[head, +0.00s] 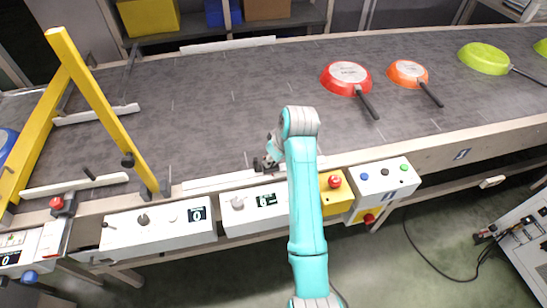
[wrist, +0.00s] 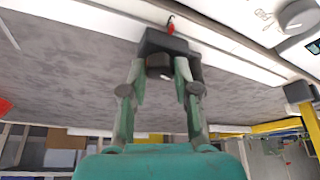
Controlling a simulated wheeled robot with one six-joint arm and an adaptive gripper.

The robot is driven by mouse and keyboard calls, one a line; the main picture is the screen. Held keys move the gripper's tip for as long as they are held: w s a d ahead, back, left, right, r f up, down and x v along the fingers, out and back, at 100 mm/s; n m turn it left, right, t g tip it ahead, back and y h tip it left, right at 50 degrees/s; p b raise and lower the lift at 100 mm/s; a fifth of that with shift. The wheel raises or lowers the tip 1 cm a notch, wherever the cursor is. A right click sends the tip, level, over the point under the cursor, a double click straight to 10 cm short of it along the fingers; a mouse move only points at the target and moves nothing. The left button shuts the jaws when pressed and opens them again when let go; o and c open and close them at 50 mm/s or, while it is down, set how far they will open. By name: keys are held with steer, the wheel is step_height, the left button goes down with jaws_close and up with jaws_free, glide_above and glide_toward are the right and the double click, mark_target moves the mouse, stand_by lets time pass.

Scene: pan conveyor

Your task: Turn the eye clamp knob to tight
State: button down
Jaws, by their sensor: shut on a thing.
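The eye clamp is a dark block (wrist: 165,42) on the conveyor's near edge, with a small red part (wrist: 171,25) beyond it in the wrist view. A dark round knob (wrist: 158,66) sticks out from the block towards my gripper. My gripper (wrist: 160,70) has one finger on each side of the knob and is shut on it. In the head view my gripper (head: 268,162) is at the conveyor's near edge, and my arm's end partly covers it. The knob's marking and angle cannot be read.
White control boxes (head: 160,230) with dials and displays line the near side, beside a yellow box with a red button (head: 335,181). A yellow gantry (head: 95,95) stands left. Red (head: 345,89), orange (head: 406,84) and green pans (head: 483,65) lie right on the belt (head: 220,100).

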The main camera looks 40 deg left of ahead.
steer(key=m+t, duration=0.1)
steer(key=m, duration=0.2)
steer(key=m+t+h, duration=0.1)
steer(key=m, duration=0.2)
steer(key=shift+s+a, duration=0.1)
steer(key=shift+s, duration=0.1)
steer(key=m+h, duration=0.1)
steer(key=m, duration=0.2)
steer(key=m+t+h, duration=0.1)
steer(key=m, duration=0.2)
steer(key=shift+a+m, duration=0.15)
steer(key=shift+m, duration=0.25)
steer(key=shift+s+h, duration=0.1)
steer(key=shift+h, duration=0.2)
steer(key=c, duration=0.9)
jaws_free()
steer(key=shift+o, duration=0.2)
steer(key=v, duration=0.7)
